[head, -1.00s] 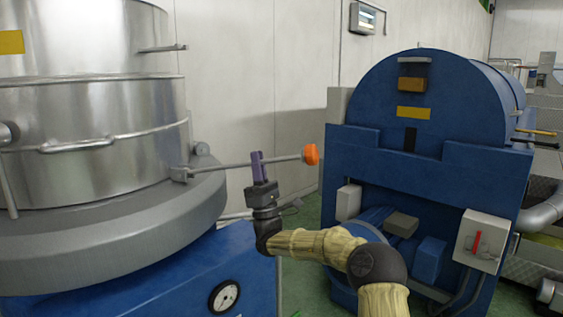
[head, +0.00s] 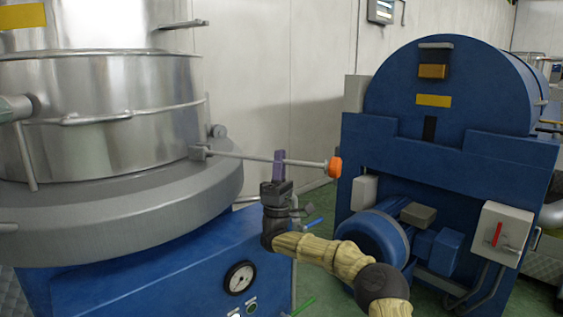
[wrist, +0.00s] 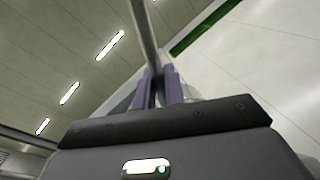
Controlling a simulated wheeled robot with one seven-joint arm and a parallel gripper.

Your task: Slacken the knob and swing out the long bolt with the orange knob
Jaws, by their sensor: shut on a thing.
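The long bolt (head: 240,156) is a thin grey rod that sticks out to the right from a bracket at the rim of the steel vessel, roughly level. The orange knob (head: 334,168) sits at its free end. My gripper (head: 279,162) comes up from below with its purple fingers shut on the bolt's rod, a little short of the knob. In the wrist view the rod (wrist: 143,30) runs up from between the purple fingers (wrist: 160,82). The knob is not in the wrist view.
The steel vessel (head: 110,95) stands on a grey ring (head: 130,215) over a blue base with a gauge (head: 240,277). A blue machine (head: 390,150) with a motor and a red-handled switch box (head: 503,233) stands to the right. Open space lies between them.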

